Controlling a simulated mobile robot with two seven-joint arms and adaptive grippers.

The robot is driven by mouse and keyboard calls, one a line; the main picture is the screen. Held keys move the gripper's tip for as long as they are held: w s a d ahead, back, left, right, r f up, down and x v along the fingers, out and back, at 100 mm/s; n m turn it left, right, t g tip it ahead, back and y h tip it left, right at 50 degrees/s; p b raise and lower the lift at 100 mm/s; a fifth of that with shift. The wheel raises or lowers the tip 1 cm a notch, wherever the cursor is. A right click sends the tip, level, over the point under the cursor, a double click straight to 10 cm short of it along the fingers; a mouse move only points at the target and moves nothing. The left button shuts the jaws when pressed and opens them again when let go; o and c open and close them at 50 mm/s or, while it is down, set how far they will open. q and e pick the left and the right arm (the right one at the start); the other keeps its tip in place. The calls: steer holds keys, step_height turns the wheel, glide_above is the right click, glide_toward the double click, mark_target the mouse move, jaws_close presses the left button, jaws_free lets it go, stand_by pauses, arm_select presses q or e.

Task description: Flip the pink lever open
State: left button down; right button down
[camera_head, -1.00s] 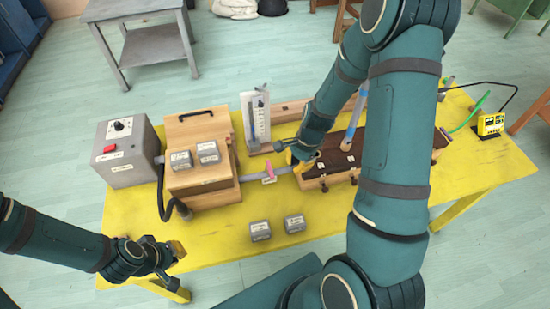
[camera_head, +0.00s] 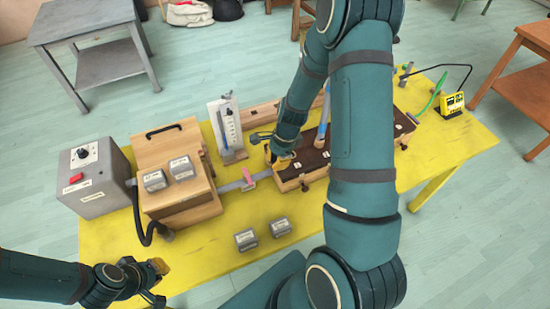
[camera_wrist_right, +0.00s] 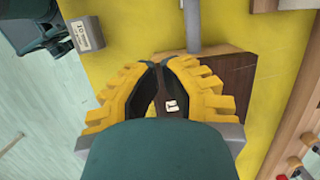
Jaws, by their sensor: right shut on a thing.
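The pink lever (camera_head: 249,177) stands upright on a grey pipe (camera_head: 236,185) between the light wooden box (camera_head: 185,205) and the dark-topped wooden box (camera_head: 290,183). My right gripper (camera_head: 280,160) is just right of the lever, low over the left end of the dark top. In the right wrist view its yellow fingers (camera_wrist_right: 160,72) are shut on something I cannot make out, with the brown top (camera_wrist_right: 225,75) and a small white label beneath. The lever does not show in that view. My left gripper (camera_head: 160,282) is open and empty near the table's front left.
A grey control box (camera_head: 92,180) with a red button stands at the left. Several small grey blocks (camera_head: 246,240) lie on the yellow table (camera_head: 200,250) and the light box. A white gauge (camera_head: 226,125) stands behind the pipe. My right arm hides part of the dark-topped box.

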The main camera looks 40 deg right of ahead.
mark_target(248, 179)
steer(key=w+a+f, duration=0.1)
steer(key=a+f, duration=0.4)
steer(key=shift+w+a+f, duration=0.15)
steer(key=shift+f, duration=0.25)
